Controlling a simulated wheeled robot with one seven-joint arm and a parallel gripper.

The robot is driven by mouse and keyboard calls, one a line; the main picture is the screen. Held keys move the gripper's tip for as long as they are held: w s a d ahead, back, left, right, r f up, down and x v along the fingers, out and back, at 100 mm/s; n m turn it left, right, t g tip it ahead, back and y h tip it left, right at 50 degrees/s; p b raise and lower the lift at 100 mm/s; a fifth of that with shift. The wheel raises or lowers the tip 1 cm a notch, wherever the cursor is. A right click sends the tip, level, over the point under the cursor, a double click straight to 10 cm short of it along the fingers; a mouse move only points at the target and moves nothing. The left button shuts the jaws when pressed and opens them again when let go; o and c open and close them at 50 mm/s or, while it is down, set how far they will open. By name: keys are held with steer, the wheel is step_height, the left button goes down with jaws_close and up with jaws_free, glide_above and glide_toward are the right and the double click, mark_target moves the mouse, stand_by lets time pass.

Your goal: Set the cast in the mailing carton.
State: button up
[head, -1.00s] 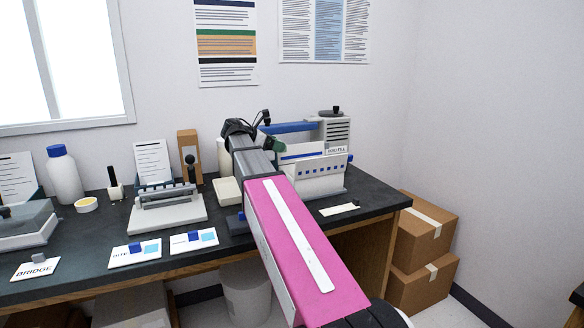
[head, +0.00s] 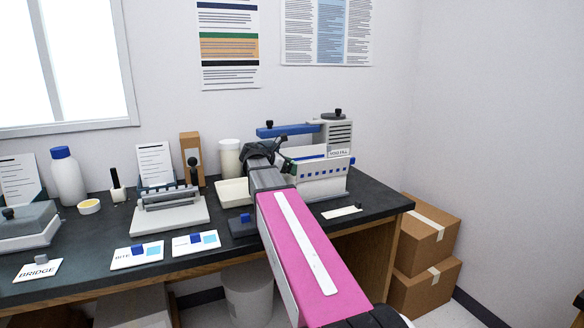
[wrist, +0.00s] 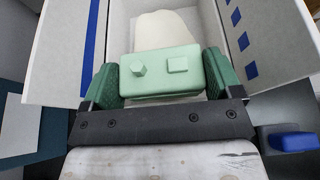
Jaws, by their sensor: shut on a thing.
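My gripper (wrist: 166,85) has green pads, and they are shut on a mint-green block, the cast (wrist: 160,70), which has a hexagonal knob and a square boss on top. In the head view my gripper (head: 284,158) is at the left part of the mailing carton and mostly hides the cast. The mailing carton (head: 325,183) is white with blue squares and stands open on the bench. In the wrist view the cast is between the carton's white walls (wrist: 65,45). A cream rounded piece (wrist: 165,30) shows just beyond the block; I cannot tell whether they are joined.
A machine with a blue arm (head: 290,129) stands behind the carton. A cream tray (head: 233,192) and a dark block with a blue knob (head: 244,222) are at its left. A small white card (head: 342,212) lies in front. Cardboard boxes (head: 425,250) are stacked right of the bench.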

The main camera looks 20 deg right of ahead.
steer(key=shift+f, duration=0.55)
steer(key=o, duration=0.8)
steer(key=shift+r, duration=0.55)
steer(key=v, duration=1.2)
